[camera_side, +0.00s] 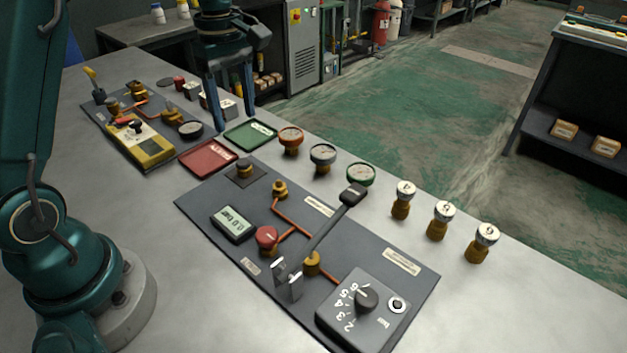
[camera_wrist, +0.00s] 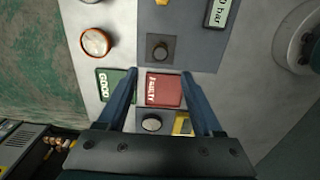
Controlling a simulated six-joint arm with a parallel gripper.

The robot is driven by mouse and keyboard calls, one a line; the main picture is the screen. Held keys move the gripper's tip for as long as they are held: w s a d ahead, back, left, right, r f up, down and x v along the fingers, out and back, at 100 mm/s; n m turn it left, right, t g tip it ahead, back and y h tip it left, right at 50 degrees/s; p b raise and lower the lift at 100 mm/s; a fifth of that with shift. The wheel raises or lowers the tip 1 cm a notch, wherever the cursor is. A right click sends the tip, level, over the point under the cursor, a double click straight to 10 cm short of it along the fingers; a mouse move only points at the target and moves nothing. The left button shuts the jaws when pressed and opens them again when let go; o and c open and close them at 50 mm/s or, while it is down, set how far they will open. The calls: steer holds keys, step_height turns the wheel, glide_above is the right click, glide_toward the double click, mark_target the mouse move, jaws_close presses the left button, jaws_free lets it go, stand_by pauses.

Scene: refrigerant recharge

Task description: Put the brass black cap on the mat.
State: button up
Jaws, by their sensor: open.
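A red mat (camera_side: 206,157) marked "FAULTY" and a green mat (camera_side: 250,135) marked "GOOD" lie behind the panel, both bare. My gripper (camera_side: 232,118) is open and empty, pointing down above the mats.
Several round gauges (camera_side: 323,156) stand along the far table edge, with numbered brass fittings (camera_side: 441,219) to the right. The panel carries a long black-handled lever (camera_side: 340,215), a red knob (camera_side: 266,236) and a dial box (camera_side: 363,308). A yellow meter (camera_side: 141,144) lies left.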

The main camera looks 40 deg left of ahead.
steer(key=s+d+r+m+t, duration=0.3)
steer(key=s+d+r+m, duration=0.35)
steer(key=s+m, duration=0.2)
steer(key=s+d+f+m+t, duration=0.2)
steer(key=s+d+f+m, duration=0.1)
steer(key=s+m, duration=0.4)
steer(key=shift+d+f+m+t, duration=0.25)
steer(key=shift+d+m, duration=0.3)
steer(key=shift+m, duration=0.7)
steer(key=shift+s, duration=0.1)
